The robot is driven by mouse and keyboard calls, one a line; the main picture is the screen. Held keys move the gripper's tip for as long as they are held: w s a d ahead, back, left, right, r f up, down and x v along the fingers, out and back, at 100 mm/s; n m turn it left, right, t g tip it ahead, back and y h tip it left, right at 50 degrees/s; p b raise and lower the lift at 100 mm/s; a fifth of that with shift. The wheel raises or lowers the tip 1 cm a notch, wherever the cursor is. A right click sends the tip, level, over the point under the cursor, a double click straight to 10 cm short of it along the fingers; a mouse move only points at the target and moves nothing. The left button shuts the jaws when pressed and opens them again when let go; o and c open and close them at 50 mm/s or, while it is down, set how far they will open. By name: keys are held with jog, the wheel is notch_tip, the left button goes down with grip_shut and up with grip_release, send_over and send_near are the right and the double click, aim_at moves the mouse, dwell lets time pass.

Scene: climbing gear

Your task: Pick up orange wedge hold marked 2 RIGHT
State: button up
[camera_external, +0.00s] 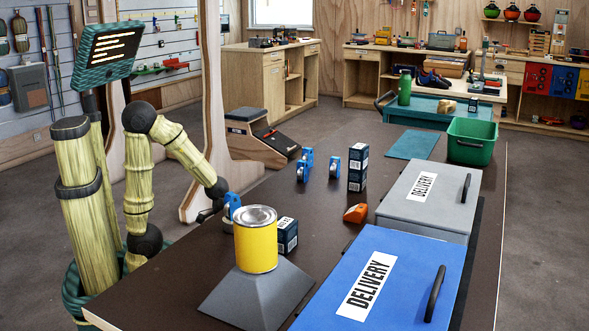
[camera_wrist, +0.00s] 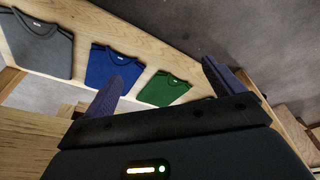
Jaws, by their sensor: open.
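The orange wedge hold (camera_external: 355,213) lies on the dark table top, left of the grey delivery box. Its marking is too small to read in the external view, and the hold does not show in the wrist view. My gripper is open and empty in the wrist view (camera_wrist: 164,68), its two dark purple fingers wide apart. In the external view my arm's end is at the table's left side, well left of the hold. The gripper itself is small and partly hidden there.
A yellow can (camera_external: 256,245) stands on a grey sloped block (camera_external: 218,298) in front. Dark boxes (camera_external: 358,168) and blue devices (camera_external: 304,166) stand nearby. Blue (camera_external: 398,250) and grey (camera_external: 455,222) delivery boxes fill the right. The back-left table top is clear. Folded shirts (camera_wrist: 112,66) show in the wrist view.

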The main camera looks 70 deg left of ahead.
jog(key=shift+c, duration=0.2)
jog(key=c, duration=0.4)
jog(key=shift+o, duration=0.2)
